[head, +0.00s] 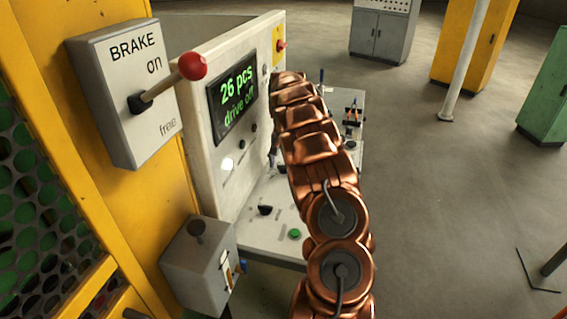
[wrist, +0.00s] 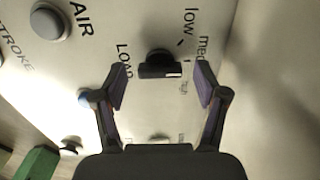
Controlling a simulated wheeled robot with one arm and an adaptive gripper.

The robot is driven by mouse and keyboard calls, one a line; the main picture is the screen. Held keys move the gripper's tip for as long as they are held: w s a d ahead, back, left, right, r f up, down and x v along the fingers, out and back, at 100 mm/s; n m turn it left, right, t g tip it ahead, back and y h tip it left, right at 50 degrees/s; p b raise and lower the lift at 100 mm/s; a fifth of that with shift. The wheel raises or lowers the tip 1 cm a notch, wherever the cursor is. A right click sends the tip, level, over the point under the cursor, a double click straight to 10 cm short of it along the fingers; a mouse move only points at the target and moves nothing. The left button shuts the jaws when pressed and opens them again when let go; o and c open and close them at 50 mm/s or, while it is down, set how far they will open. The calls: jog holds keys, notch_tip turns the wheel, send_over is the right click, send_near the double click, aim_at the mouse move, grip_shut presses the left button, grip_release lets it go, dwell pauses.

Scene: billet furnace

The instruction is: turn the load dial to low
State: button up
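The load dial (wrist: 160,66) is a black bar knob on a pale panel in the wrist view, beside the word LOAD. A white mark shows at the right end of its bar. The words "low" and "med" stand above and to the right of it, with smaller, unclear lettering below right. My gripper (wrist: 161,77) is open, its two dark fingers with purplish pads on either side of the dial. Clear gaps show between pads and knob, so it is not gripped. In the head view my copper arm covers the dial and gripper.
The console (head: 270,225) has a screen (head: 235,97) reading "26 pcs drive on". A brake box (head: 125,90) with a red-knobbed lever (head: 190,67) and a small grey box (head: 195,265) stand at left. In the wrist view, an AIR button (wrist: 48,22) is at upper left. Open floor lies right.

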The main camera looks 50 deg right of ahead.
jog(key=c, duration=1.1)
jog(key=shift+f+b, duration=0.15)
jog(key=shift+b, duration=0.3)
jog(key=shift+f+n+b, duration=0.1)
jog(key=shift+n+b, duration=0.6)
jog(key=shift+b, duration=0.1)
jog(key=n+b, duration=0.2)
jog(key=shift+f+b, duration=0.1)
jog(key=shift+b, duration=0.3)
jog(key=n+b, duration=0.2)
jog(key=n, duration=0.1)
jog(key=n+b, duration=0.1)
jog(key=n, duration=0.1)
jog(key=shift+r+b, duration=0.25)
jog(key=shift+b, duration=0.05)
jog(key=shift+r+n, duration=0.1)
jog(key=shift+n, duration=0.2)
